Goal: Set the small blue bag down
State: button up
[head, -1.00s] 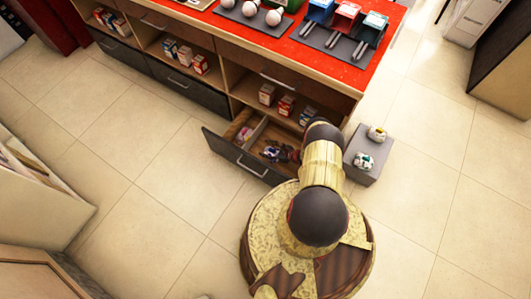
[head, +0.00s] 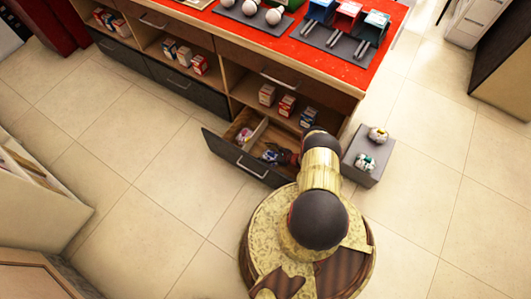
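My gripper (head: 273,156) is small and dark in the head view, reaching down into the right-hand part of an open drawer (head: 234,156). A small bluish patch, perhaps the small blue bag (head: 269,156), shows at its fingertips. I cannot tell whether the fingers are closed on it or whether it touches the drawer floor. My arm hides part of the drawer's right side. A small pink and white bag (head: 244,135) lies in the left compartment, beyond a divider.
A grey block (head: 370,176) right of my arm carries a yellowish-white bag (head: 378,135) and a green-white bag (head: 364,162). The red counter (head: 280,45) stands above the drawer, with boxes (head: 287,105) on its shelf.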

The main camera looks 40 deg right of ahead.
jog(key=shift+o, duration=0.4)
jog(key=shift+r, duration=0.1)
jog(key=shift+s+d+r, duration=0.15)
jog(key=shift+s+r, duration=0.05)
jog(key=p+v, duration=0.3)
jog(key=v, duration=0.7)
jog(key=shift+s+p, duration=0.15)
jog(key=shift+p, duration=0.2)
jog(key=shift+s+d+r, duration=0.15)
jog(key=shift+s+r, duration=0.05)
jog(key=shift+s, duration=0.3)
jog(key=shift+r, duration=0.15)
